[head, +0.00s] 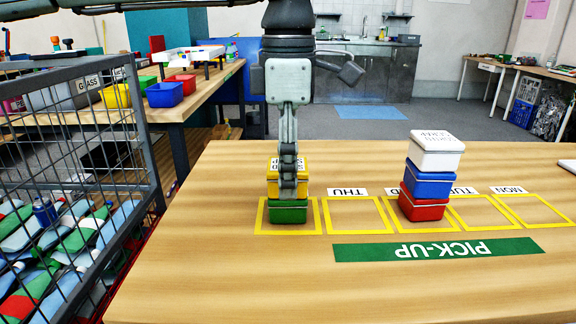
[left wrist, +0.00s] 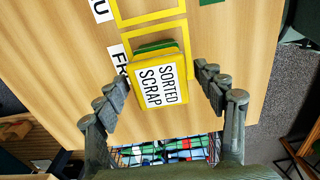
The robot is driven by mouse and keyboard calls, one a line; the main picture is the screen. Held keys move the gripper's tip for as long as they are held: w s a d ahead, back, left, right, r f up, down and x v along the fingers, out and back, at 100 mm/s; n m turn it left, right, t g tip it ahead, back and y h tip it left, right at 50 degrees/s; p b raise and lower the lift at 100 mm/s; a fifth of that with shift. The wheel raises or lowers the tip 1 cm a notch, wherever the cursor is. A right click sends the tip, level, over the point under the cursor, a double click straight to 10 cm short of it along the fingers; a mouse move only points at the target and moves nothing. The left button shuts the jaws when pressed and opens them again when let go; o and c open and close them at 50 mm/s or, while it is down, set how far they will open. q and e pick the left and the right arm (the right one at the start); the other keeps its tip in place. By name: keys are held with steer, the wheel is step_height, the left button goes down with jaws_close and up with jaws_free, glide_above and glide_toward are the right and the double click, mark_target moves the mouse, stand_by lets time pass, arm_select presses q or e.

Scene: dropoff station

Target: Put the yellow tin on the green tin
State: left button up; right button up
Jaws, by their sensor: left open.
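The yellow tin (head: 272,187) sits on top of the green tin (head: 288,214) in the leftmost yellow square of the table. In the left wrist view the yellow tin (left wrist: 160,84) shows its white label reading "SORTED SCRAP", and an edge of the green tin (left wrist: 156,46) shows beyond it, slightly offset. My left gripper (head: 288,190) is in front of the tins in the head view. In the left wrist view its fingers (left wrist: 165,95) are spread on both sides of the yellow tin, apart from it. My right gripper is not seen.
A stack of a red tin (head: 424,206), a blue tin (head: 430,181) and a white tin (head: 436,150) stands to the right on the table (head: 220,270). A wire cage (head: 80,180) with assorted items stands at the left. The table front is clear.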

arm_select(q)
steer(key=shift+r, duration=0.5)
step_height(320, 180, up, 6)
steer(key=shift+r, duration=0.35)
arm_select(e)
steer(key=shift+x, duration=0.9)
